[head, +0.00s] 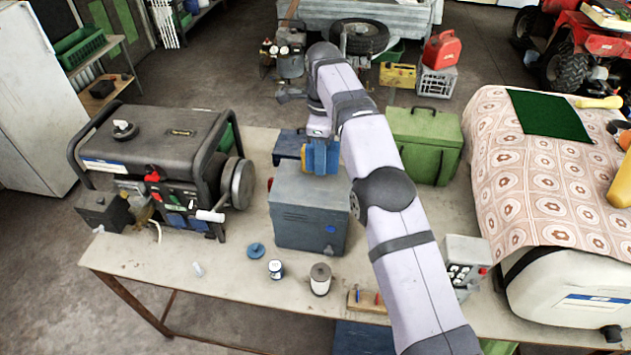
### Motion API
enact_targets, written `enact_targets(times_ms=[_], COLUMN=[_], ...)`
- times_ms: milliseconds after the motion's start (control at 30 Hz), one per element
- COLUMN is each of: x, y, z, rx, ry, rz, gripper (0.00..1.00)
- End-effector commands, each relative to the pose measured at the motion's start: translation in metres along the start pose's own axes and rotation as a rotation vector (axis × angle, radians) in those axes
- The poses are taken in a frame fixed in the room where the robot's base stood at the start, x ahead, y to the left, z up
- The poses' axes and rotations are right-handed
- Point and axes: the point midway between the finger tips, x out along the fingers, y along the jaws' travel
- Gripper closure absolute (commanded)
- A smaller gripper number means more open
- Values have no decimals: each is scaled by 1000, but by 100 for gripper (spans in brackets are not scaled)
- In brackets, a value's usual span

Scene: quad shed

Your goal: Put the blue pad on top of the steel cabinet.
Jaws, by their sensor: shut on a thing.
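The steel cabinet (295,225) is a blue-grey metal box with vent slots and a small blue mark, upright on the workbench. My gripper (321,170) is over the rear part of the cabinet's top, pointing down. It is shut on a blue piece (320,152), which looks like the blue pad, with yellow parts at its sides. The pad's lower edge is close to the cabinet top; I cannot tell whether they touch. My arm hides the area right of the cabinet.
A generator (160,150) stands left of the cabinet and a green metal box (425,145) behind it to the right. A blue disc (256,250), small jars and a control box (464,262) are near the bench's front. A cloth-covered white tank (560,295) is at right.

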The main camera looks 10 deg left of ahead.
Motion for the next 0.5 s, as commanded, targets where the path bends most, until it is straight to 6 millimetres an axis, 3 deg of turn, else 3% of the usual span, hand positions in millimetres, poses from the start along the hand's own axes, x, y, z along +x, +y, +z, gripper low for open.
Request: enact_targets(times_ms=[500], x=[52], y=[0], z=[-1], rx=[-1], ry=[0], rz=[0], gripper=[95])
